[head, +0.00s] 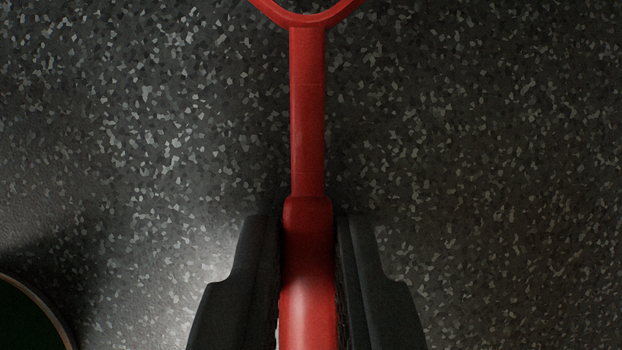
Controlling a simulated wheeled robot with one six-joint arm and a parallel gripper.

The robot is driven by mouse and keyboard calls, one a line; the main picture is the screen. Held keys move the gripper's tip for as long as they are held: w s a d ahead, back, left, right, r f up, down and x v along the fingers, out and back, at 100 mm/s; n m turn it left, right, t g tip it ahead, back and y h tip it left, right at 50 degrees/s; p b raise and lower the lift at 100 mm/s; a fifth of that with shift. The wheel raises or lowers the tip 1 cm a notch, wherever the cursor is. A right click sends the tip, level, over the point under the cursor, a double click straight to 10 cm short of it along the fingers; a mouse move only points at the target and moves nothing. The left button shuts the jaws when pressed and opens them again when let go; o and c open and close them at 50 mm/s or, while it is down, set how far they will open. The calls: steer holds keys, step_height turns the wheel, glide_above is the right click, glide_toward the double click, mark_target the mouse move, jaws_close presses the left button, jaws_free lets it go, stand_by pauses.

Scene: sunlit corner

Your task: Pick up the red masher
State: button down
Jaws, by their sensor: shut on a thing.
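The red masher (309,120) runs up the middle of the head view. Its thick handle is at the bottom, its thin shaft above, and part of a curved head shows at the top edge, cut off by the frame. My gripper (308,225) is shut on the handle, with one black finger on each side of it. The lower end of the handle is out of the frame. I cannot tell whether the masher touches the surface below.
A round dark green thing with a pale rim (50,312) is cut off at the lower left corner. Shadow lies around it.

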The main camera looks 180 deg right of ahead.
mark_target(310, 281)
step_height(310, 281, up, 10)
stand_by(0.5)
stand_by(1.0)
